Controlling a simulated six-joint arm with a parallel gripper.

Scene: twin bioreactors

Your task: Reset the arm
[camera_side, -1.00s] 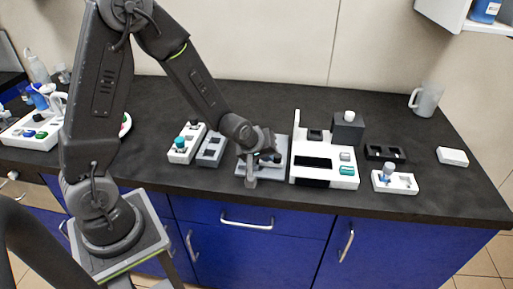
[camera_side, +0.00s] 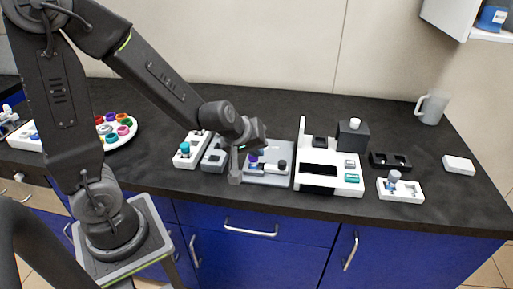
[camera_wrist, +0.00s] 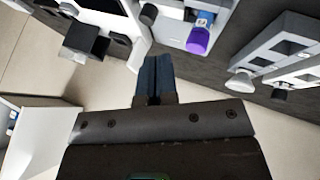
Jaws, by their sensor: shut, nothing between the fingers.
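My arm reaches over the black bench from the left in the side view. My gripper (camera_side: 235,178) hangs at the bench's front part, just left of a grey station (camera_side: 281,180), with its fingers pointing down. In the wrist view my gripper (camera_wrist: 156,66) has its two blue-grey fingers together with nothing between them. A purple-capped vial (camera_wrist: 198,40) stands in the station just beyond the fingertips and apart from them. The purple cap (camera_side: 254,157) also shows in the side view, partly behind my gripper.
Left of the gripper are a white block with a teal-capped vial (camera_side: 184,148) and a grey block (camera_side: 215,158). To the right are a white device (camera_side: 317,184), a dark box (camera_side: 352,139), a small white rack (camera_side: 401,193) and a mug (camera_side: 432,108). Free bench lies behind.

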